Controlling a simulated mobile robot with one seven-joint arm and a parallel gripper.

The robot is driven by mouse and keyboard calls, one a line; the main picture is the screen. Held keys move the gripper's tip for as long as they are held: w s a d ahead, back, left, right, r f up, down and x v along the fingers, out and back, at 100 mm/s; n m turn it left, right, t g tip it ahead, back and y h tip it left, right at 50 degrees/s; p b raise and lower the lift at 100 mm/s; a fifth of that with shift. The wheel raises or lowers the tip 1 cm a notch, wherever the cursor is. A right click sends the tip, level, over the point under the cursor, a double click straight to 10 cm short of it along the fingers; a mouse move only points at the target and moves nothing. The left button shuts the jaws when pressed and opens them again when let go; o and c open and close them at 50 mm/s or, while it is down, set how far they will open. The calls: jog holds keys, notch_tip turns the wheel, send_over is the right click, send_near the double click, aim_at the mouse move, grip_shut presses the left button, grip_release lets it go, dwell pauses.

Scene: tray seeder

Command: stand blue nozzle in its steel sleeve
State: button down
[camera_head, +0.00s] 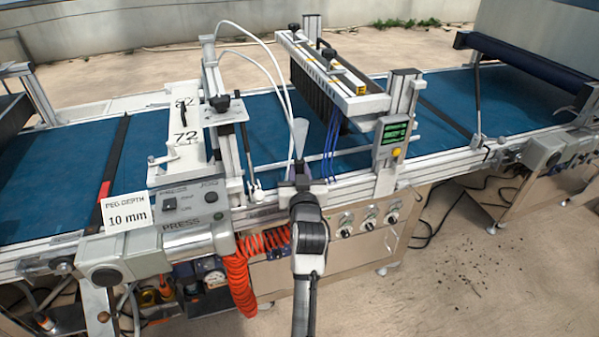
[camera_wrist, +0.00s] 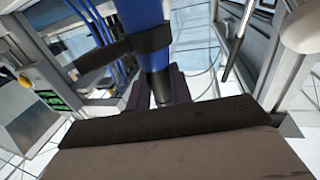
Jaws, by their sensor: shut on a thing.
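My gripper (camera_head: 300,178) is at the near side of the blue belt, in the middle of the head view. Its purple-grey fingers show in the wrist view (camera_wrist: 159,92), shut on the dark lower end of the blue nozzle (camera_wrist: 145,14). The nozzle is a blue cylinder that runs up out of the wrist picture. A dark band crosses it. In the head view a pale, narrow cone shape shows just above the fingers; I cannot tell whether it is part of the nozzle. I cannot make out the steel sleeve in either view.
The press unit (camera_head: 190,215) with a "10 mm" card (camera_head: 128,213) stands left of my gripper. A frame with blue tubes (camera_head: 332,150) and a green display (camera_head: 395,133) stands to the right. An orange coiled hose (camera_head: 238,275) hangs in front.

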jog(key=shift+f, duration=0.1)
jog(key=c, duration=1.2)
grip_release()
jog(key=shift+o, duration=0.2)
jog(key=shift+s+f, duration=0.1)
jog(key=shift+s, duration=0.05)
